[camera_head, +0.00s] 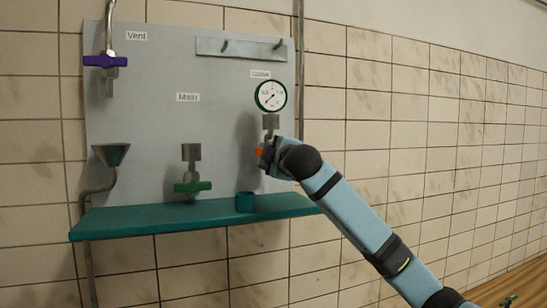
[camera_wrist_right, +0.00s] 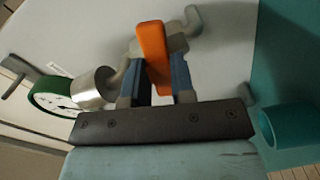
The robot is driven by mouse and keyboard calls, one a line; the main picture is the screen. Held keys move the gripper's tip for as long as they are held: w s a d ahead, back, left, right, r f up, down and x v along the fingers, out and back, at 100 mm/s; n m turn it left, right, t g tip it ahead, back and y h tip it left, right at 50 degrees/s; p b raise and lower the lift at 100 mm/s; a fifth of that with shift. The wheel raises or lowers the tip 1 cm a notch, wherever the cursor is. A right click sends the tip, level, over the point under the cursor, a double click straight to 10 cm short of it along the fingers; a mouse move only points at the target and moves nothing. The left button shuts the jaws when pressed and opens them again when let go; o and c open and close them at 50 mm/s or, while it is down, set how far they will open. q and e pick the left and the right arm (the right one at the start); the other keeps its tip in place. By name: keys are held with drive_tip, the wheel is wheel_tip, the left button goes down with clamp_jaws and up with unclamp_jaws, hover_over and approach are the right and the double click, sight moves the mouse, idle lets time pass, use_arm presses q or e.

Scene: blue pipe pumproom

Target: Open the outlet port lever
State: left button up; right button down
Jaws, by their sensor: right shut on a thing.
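The outlet port lever (camera_head: 261,152) is orange and sits below the round gauge (camera_head: 271,95), under a grey metal fitting (camera_head: 270,122) on the panel's right side. In the right wrist view the orange lever (camera_wrist_right: 153,55) stands between the two fingers of my right gripper (camera_wrist_right: 158,82), which is shut on it. The gripper and wrist cover much of the lever in the head view. The pipe and valve body (camera_wrist_right: 188,35) show behind the lever in the wrist view. My left gripper is not in view.
The grey panel (camera_head: 140,130) also carries a purple Vent lever (camera_head: 105,61), a green Main lever (camera_head: 192,187) and a funnel (camera_head: 111,154). A teal shelf (camera_head: 150,217) juts out below, with a teal cup (camera_head: 245,202) near the outlet. Hooks (camera_head: 250,48) are above.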

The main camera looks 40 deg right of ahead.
drive_tip(key=m, duration=1.5)
drive_tip(key=shift+b, duration=0.35)
idle(0.3)
drive_tip(key=c, duration=1.1)
unclamp_jaws()
drive_tip(key=shift+c, duration=0.2)
drive_tip(key=shift+o, duration=0.9)
